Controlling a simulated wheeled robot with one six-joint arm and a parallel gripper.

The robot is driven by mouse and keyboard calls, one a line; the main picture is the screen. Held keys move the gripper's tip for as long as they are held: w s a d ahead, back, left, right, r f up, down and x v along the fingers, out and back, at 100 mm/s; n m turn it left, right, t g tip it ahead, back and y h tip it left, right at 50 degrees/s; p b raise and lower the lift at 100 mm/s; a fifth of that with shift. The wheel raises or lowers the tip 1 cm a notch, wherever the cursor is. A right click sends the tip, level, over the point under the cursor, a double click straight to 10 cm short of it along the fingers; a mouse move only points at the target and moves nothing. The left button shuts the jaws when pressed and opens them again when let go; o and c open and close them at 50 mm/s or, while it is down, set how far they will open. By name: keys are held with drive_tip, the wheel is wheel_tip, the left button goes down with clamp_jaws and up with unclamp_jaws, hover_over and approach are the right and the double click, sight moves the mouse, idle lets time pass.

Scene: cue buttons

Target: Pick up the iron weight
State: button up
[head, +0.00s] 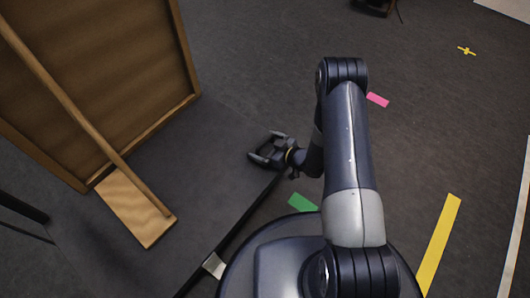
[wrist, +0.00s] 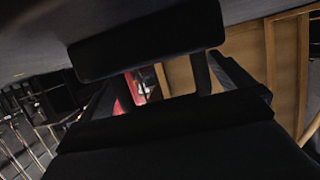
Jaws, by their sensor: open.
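I cannot make out an iron weight in either view. My gripper (head: 263,148) is open in the head view, low over the dark floor and to the left of my arm, with its jaws pointing left. Nothing shows between its fingers. In the wrist view, dark parts of my gripper fill much of the picture, and a blurred red thing shows behind them.
A wooden panel (head: 100,75) with a slanted pole and a flat wooden foot (head: 135,208) stands at the left. Green (head: 303,203), pink (head: 377,100) and yellow (head: 438,245) strips mark the floor. The floor at the upper right is mostly clear.

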drive_tip(key=shift+w+a, duration=0.1)
drive_tip(key=shift+a, duration=0.05)
drive_tip(key=c, duration=1.8)
drive_tip(key=shift+w+r, duration=0.1)
drive_tip(key=shift+r, duration=0.1)
